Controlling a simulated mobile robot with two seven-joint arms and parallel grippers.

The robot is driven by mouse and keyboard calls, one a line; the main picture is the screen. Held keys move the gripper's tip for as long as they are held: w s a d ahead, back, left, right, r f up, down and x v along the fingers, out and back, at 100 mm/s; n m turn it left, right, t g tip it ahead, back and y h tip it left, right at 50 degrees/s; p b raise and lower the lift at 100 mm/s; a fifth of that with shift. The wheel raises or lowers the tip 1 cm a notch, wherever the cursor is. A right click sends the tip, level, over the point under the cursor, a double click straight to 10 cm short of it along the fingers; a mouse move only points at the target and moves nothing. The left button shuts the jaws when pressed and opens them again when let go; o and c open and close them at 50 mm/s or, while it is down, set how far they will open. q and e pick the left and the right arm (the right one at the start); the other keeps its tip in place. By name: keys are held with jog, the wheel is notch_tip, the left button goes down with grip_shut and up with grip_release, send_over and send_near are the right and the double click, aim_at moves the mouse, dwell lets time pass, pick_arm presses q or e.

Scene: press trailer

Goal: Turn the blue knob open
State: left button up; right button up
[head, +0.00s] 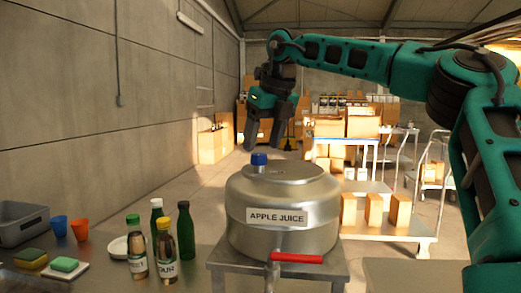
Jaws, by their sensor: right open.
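The blue knob (259,159) sits on top of a round steel tank (283,190) labelled "APPLE JUICE", near the left of its lid. My right gripper (268,140) hangs above the tank, its fingers pointing down and spread apart with nothing between them. In the picture it is just above the knob and slightly to its right; I cannot tell the depth gap between them. The arm comes in from the right. My left gripper is not in view.
The tank stands on a small metal stand (220,261) with a red-handled tap (296,258) at its front. Several bottles (186,230), a plate, sponges (64,264), cups (80,229) and a grey bin (22,224) are at left. Carts with boxes (363,126) stand behind.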

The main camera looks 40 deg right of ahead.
aim_at(259, 154)
jog(key=shift+x, duration=1.5)
jog(key=c, duration=1)
